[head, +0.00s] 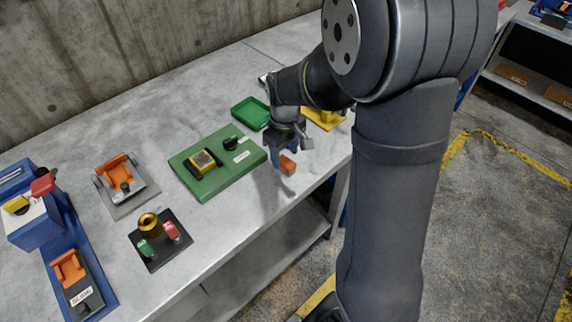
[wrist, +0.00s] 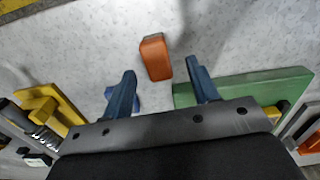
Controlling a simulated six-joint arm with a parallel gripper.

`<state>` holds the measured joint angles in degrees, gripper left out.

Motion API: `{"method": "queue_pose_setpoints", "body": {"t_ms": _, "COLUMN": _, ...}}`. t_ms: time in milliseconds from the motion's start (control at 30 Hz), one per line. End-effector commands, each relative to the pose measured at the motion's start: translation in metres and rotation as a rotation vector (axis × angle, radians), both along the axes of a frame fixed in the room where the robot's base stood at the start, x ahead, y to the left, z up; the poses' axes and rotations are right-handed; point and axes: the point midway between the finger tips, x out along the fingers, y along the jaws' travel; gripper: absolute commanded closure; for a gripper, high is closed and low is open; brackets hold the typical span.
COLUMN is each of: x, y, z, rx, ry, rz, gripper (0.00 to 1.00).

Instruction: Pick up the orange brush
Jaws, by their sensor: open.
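The orange brush (wrist: 155,57) is a small block with an orange top, lying on the grey bench top. In the wrist view it lies just beyond the fingertips, roughly between their lines. In the head view the brush (head: 287,165) is near the bench's front edge, right beside my gripper. My gripper (wrist: 162,75) has two blue fingers, spread apart with nothing between them. In the head view my gripper (head: 280,156) points down at the bench, partly hidden by my wrist. I cannot tell its exact height above the bench.
A green board (head: 220,178) with a yellow device and black knob lies left of the brush. A green tray (head: 250,112) and a yellow fixture (head: 326,118) stand behind. Other fixtures, including a black plate (head: 158,255), are further left. Bench around the brush's front is clear.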

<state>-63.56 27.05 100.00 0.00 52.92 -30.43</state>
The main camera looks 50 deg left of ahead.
Motion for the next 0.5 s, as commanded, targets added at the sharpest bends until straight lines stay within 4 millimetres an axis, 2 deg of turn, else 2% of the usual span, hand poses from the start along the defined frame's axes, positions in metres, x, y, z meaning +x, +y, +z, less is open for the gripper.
{"method": "queue_pose_setpoints", "body": {"t_ms": 233, "x": 0.003, "y": 0.002, "z": -0.036, "rx": -0.003, "ry": 0.002, "rz": 0.000, "gripper": 0.45}}
{"method": "queue_pose_setpoints", "body": {"t_ms": 500, "x": 0.004, "y": 0.002, "z": -0.044, "rx": 0.000, "ry": 0.000, "rz": 0.000, "gripper": 0.45}}
